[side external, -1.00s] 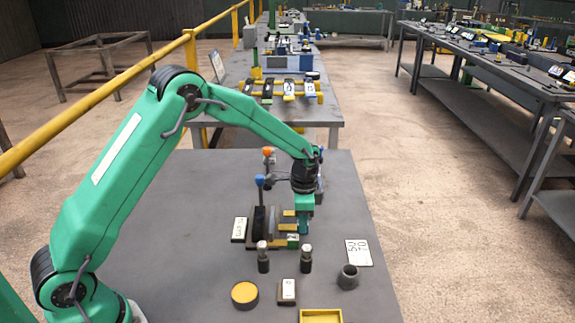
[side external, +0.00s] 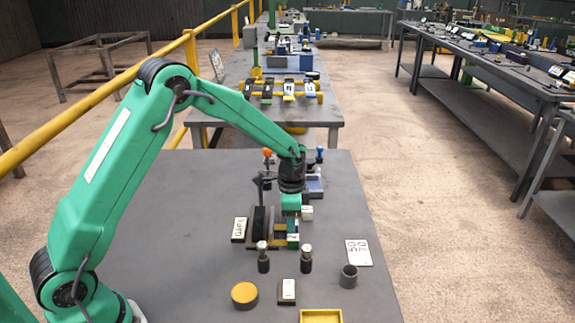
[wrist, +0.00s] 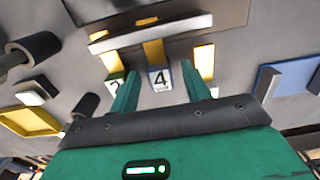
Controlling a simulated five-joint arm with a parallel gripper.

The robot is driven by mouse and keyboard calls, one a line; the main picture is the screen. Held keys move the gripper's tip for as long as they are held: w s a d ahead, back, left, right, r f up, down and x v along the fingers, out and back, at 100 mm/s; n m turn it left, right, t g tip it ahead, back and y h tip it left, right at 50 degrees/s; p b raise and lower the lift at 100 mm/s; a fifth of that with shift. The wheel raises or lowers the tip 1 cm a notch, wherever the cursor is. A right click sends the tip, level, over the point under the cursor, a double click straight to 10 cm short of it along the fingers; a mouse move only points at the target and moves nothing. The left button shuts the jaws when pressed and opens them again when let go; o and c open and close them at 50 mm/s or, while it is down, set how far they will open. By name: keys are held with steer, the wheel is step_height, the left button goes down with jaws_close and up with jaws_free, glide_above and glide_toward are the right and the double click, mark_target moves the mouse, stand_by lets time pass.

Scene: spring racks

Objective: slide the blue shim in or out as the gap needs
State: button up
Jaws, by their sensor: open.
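My gripper (side external: 292,240) is open over the front of the spring rack in the side view. In the wrist view its two green fingers (wrist: 160,70) stand apart on either side of a white-faced block with blue edges, marked 4 (wrist: 160,77), likely the blue shim. I cannot tell whether they touch it. A green-edged block marked 2 (wrist: 115,84) is left of it, partly behind the left finger. The rack's pale bar (wrist: 150,31) and yellow strips (wrist: 153,52) lie beyond. In the side view the rack's dark block (side external: 260,222) shows left of my gripper.
Two dark posts with pale tops (side external: 263,258) (side external: 306,258) stand in front of the rack. A yellow tray (side external: 320,316), yellow-topped disc (side external: 244,295), dark cup (side external: 348,276) and number card (side external: 358,252) lie nearby. A blue tray (side external: 315,185) is behind.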

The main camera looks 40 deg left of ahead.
steer(key=shift+r, duration=0.15)
step_height(320, 180, up, 7)
steer(key=shift+r, duration=0.3)
stand_by(0.5)
steer(key=shift+s+r, duration=0.2)
steer(key=shift+r, duration=0.2)
steer(key=s+a+r+n+t, duration=0.1)
steer(key=s+r+n+t, duration=0.4)
steer(key=s+r, duration=1.2)
steer(key=s+f+n, duration=0.2)
steer(key=s+n, duration=0.2)
steer(key=s, duration=0.5)
steer(key=shift+s+a+f+t, duration=0.2)
steer(key=shift+s+f+t, duration=0.05)
steer(key=shift+s+t, duration=0.1)
